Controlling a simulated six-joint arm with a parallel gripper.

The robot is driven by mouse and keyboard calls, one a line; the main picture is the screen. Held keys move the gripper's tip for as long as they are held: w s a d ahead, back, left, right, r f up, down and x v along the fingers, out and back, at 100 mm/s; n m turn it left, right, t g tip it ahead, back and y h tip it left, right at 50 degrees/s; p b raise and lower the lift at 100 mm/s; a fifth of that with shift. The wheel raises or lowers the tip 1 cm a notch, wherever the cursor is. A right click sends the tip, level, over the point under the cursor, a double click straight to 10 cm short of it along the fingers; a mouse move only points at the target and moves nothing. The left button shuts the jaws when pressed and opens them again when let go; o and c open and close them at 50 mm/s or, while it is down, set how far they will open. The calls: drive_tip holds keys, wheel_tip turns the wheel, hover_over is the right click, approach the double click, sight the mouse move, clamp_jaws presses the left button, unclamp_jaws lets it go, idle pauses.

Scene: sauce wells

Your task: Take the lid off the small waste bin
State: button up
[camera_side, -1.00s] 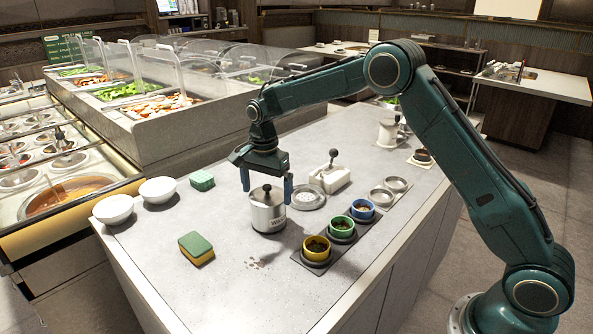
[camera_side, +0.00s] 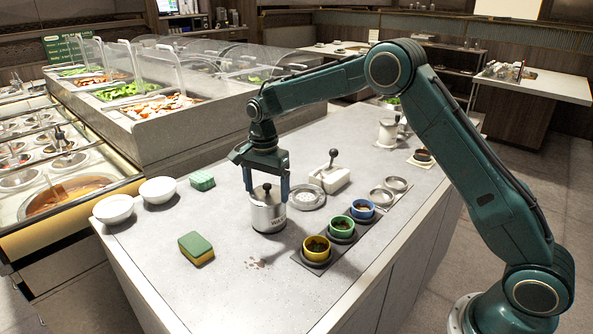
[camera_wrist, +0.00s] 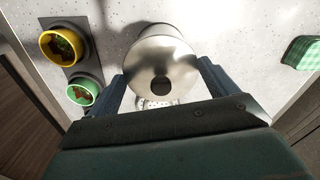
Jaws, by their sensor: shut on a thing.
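The small waste bin (camera_side: 268,219) is a steel cylinder with dark lettering, standing upright on the counter. Its steel lid (camera_side: 259,198) with a black knob (camera_side: 266,187) sits on top; I see no clear gap between lid and bin. My gripper (camera_side: 267,196) points down over the bin, with a blue finger on each side of the lid, shut on it. In the wrist view the round lid (camera_wrist: 160,58) lies between my two fingers, with its dark knob (camera_wrist: 162,88) near my palm. The bin's body is mostly hidden there.
A round perforated metal plate (camera_side: 307,204) lies just behind the bin. Yellow, green and blue sauce cups (camera_side: 341,227) stand at right. A white block with a lever (camera_side: 331,180) is behind. A sponge (camera_side: 196,248) lies front left on open counter; white bowls (camera_side: 113,217) stand farther left.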

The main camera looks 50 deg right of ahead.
wheel_tip(320, 180, up, 20)
drive_tip(key=shift+f, duration=0.15)
idle(0.5)
drive_tip(key=shift+a, duration=0.1)
idle(0.5)
hover_over(232, 241)
wheel_tip(232, 241, down, 8)
wheel_tip(232, 241, down, 16)
idle(0.6)
drive_tip(key=shift+f, duration=2.1)
drive_tip(key=shift+f, duration=0.1)
